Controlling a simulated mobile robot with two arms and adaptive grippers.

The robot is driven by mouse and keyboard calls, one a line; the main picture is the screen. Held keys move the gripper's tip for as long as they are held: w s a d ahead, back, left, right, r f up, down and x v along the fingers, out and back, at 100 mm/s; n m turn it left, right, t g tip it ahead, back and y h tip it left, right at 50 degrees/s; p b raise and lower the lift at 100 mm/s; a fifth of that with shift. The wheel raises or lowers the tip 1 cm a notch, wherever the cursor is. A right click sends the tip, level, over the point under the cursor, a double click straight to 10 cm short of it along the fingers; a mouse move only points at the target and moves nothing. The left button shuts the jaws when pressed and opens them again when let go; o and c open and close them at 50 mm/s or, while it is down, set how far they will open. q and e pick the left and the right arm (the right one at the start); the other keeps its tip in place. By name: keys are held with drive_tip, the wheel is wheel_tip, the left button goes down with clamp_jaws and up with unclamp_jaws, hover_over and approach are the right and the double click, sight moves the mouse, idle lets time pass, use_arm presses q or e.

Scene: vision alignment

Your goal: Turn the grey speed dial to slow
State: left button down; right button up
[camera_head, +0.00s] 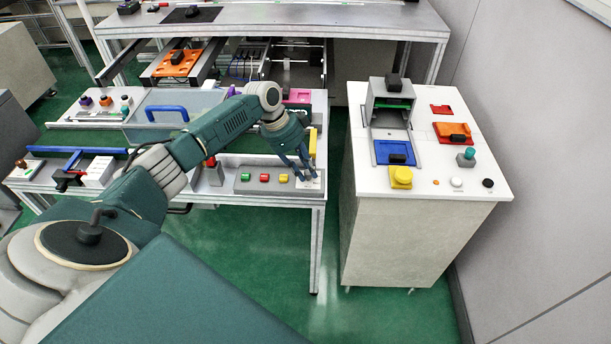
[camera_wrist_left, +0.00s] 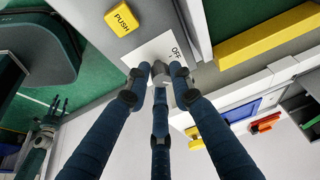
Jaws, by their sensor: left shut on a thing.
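The grey dial (camera_wrist_left: 174,70) sits on a white plate (camera_wrist_left: 150,50) marked OFF in the left wrist view. The fingers of my left gripper (camera_wrist_left: 161,78) are closed around the dial, and they hide much of it. In the head view my left gripper (camera_head: 307,177) reaches down onto the right end of the front console, over the white plate (camera_head: 313,184). The dial itself is hidden there by the fingers. My right gripper (camera_wrist_left: 47,122) shows small at the left of the left wrist view, with its fingers apart and nothing seen between them.
Green, red and yellow buttons (camera_head: 265,178) lie just left of the dial. A yellow bar (camera_head: 312,146) stands close behind it. A white cabinet (camera_head: 395,180) with a yellow button (camera_head: 401,177) stands to the right, across a gap of green floor.

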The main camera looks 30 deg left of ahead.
use_arm(q)
drive_tip(key=shift+w+r+m+b, duration=0.35)
drive_tip(key=shift+w+m+b, duration=0.05)
drive_tip(key=shift+m+b, duration=0.1)
drive_tip(key=c, duration=1.6)
unclamp_jaws()
drive_tip(key=shift+o, duration=0.2)
drive_tip(key=shift+d+f, duration=0.1)
drive_tip(key=shift+f, duration=0.05)
drive_tip(key=shift+s, duration=0.1)
drive_tip(key=v, duration=1.2)
drive_tip(key=shift+a, duration=0.2)
drive_tip(key=shift+f, duration=0.15)
